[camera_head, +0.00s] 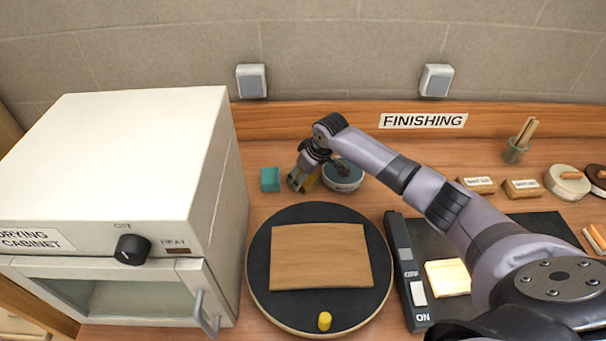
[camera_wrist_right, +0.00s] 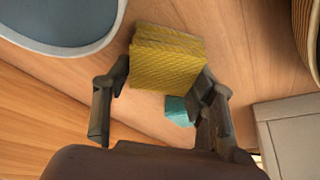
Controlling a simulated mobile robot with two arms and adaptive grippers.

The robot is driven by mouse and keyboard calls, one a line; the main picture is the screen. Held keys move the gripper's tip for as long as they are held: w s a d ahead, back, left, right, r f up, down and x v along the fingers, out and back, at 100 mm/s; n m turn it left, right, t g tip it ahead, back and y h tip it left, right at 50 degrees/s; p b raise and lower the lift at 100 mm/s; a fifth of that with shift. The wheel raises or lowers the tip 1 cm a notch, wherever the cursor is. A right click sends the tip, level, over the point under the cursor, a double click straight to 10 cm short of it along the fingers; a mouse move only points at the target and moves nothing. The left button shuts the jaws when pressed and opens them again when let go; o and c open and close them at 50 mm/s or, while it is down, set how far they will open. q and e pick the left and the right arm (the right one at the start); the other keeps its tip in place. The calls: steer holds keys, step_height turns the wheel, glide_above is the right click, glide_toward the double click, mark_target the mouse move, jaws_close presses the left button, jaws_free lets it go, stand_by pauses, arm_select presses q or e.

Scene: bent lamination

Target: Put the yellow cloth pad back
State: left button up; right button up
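The yellow cloth pad (camera_wrist_right: 168,60) sits between the two fingertips of my right gripper (camera_wrist_right: 165,82) in the right wrist view. The fingers press at its two side edges. In the head view, my right gripper (camera_head: 302,179) points down at the back of the bench, and a bit of the yellow pad (camera_head: 312,184) shows beside its fingers. The pad looks raised off the wood, though its underside is hidden. It is between a teal pad (camera_head: 270,179) on the left and a round blue-grey bowl (camera_head: 343,177) on the right. My left gripper is not in view.
A white drying cabinet (camera_head: 140,160) stands on the left. A round dark turntable (camera_head: 320,216) carries a wooden panel (camera_head: 320,257) and a yellow peg (camera_head: 324,321). A switch bar (camera_head: 407,265) and a dark mat (camera_head: 545,230) lie to the right.

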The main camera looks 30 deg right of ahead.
steer(key=o, duration=0.4)
steer(key=shift+r, duration=0.15)
steer(key=b+v, duration=0.1)
steer(key=v, duration=1.1)
steer(key=shift+b, duration=0.35)
